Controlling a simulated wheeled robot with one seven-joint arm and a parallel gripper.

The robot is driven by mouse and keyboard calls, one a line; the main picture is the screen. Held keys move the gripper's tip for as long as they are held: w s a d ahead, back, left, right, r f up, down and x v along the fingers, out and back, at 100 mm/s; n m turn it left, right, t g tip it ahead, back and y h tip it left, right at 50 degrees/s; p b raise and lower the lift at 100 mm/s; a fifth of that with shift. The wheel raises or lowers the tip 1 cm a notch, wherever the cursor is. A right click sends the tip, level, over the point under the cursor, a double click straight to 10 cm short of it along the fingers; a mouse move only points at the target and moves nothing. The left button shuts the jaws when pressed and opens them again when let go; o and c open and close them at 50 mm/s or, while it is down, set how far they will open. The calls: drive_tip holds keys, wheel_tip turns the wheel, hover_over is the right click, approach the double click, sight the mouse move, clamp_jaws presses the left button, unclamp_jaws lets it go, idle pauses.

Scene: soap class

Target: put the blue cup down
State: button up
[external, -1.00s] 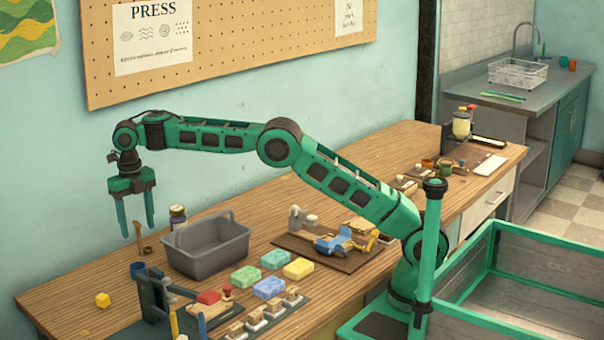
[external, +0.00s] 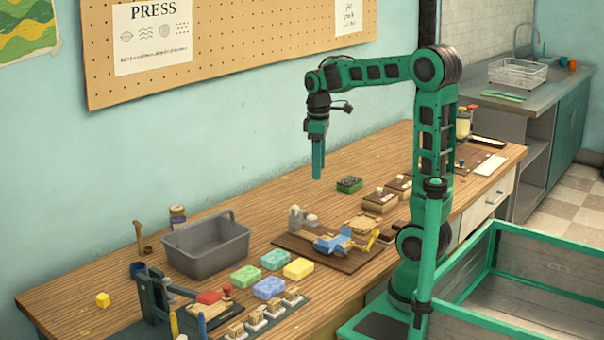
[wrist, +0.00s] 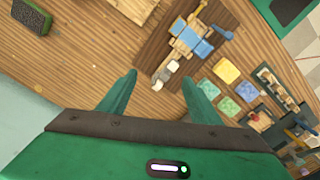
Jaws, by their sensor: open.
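My gripper (external: 318,178) hangs pointing down above the middle of the bench, well to the right of the cup. In the wrist view my gripper (wrist: 158,77) shows two fingers spread apart with nothing held between them. I cannot make out the blue cup in the wrist view.
The grey bin (external: 205,248) stands near the cup. A brown board (external: 290,248) carries a blue and wooden device. Coloured soap bars (external: 269,288) lie in front. A dark green sponge (external: 349,185) lies near my gripper.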

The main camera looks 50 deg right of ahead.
drive_tip(key=s+d+f+m, duration=0.2)
drive_tip(key=s+f+m, duration=0.1)
drive_tip(key=s, duration=0.5)
drive_tip(key=s+d+f+m, duration=0.1)
drive_tip(key=s+f+m, duration=0.2)
drive_tip(key=s+m, duration=0.2)
drive_tip(key=s+d+f+m, duration=0.2)
drive_tip(key=s+f+m, duration=0.1)
drive_tip(key=s, duration=0.8)
drive_tip(key=shift+d+m, duration=0.3)
drive_tip(key=shift+m, duration=0.3)
drive_tip(key=shift+w+f, duration=0.1)
